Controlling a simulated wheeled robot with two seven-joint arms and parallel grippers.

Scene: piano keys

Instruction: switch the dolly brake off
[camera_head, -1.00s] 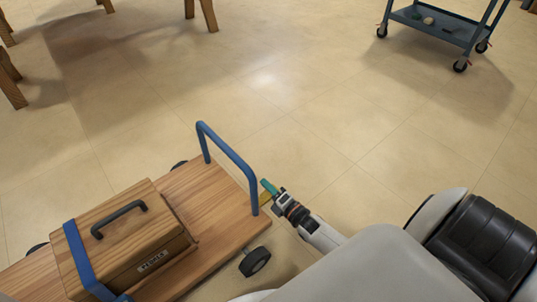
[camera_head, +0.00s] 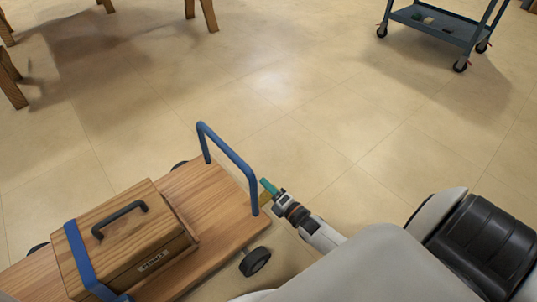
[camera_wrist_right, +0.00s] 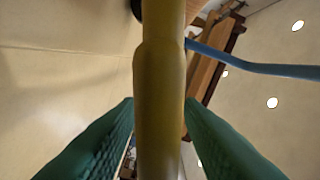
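The dolly (camera_head: 215,195) is a wooden platform with a blue tube handle (camera_head: 235,160) and black wheels, at the lower left of the head view. A yellow brake lever (camera_head: 264,199) shows at its right end, beside the foot of the handle. My right gripper (camera_head: 268,187), with teal fingers, is at this lever. In the right wrist view the yellow lever (camera_wrist_right: 160,105) runs upright between the two fingers, and both fingertips appear to touch its sides. The lever's lower end and pivot are hidden. My left gripper is not in view.
A wooden box (camera_head: 125,235) with a black handle sits on the dolly under a blue strap (camera_head: 80,255). A blue-grey cart (camera_head: 440,25) stands at the top right. Wooden legs (camera_head: 203,12) stand at the top left. The floor between is clear.

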